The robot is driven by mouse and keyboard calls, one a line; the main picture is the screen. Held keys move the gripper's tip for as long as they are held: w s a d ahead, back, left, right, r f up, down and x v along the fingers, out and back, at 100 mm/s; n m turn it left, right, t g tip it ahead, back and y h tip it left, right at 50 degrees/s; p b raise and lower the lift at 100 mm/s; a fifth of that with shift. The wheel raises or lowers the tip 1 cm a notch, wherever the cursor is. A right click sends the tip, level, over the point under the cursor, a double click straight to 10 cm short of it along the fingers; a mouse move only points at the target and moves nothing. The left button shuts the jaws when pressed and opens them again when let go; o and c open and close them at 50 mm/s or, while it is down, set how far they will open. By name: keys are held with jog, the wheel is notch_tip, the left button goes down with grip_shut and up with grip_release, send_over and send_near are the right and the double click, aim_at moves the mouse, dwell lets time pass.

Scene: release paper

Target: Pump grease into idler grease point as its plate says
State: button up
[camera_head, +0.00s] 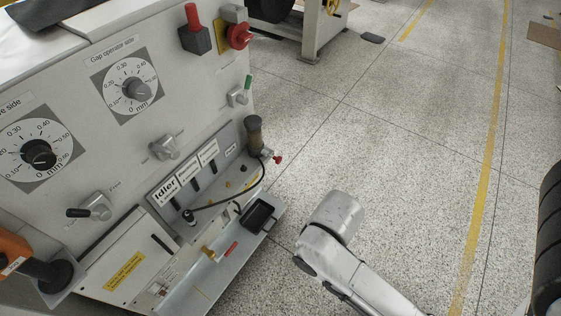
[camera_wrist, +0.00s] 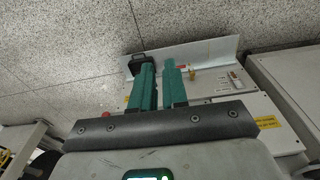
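In the head view, the idler plate (camera_head: 165,190) stands at the left end of a row of white plates on the recessed panel; its small print is unreadable. A dark pump-like cylinder (camera_head: 254,135) with a brownish top stands at the panel's right end. A black hose (camera_head: 236,205) curves from near it to a dark nozzle-like end (camera_head: 189,216) below the idler plate. Which fitting is the idler grease point is unclear. My gripper (camera_wrist: 159,68) shows its green fingers parted, with nothing visible between them, in the wrist view. It points toward the machine's lower ledge.
The lower metal ledge (camera_head: 200,290) holds a black tray (camera_head: 259,217) and a brass-coloured fitting (camera_head: 208,253). The tray also shows in the wrist view (camera_wrist: 134,63). Knobs and levers stick out from the machine face. Open speckled floor (camera_head: 400,150) lies to the right.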

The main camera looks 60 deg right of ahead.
grip_shut()
dwell(1.0)
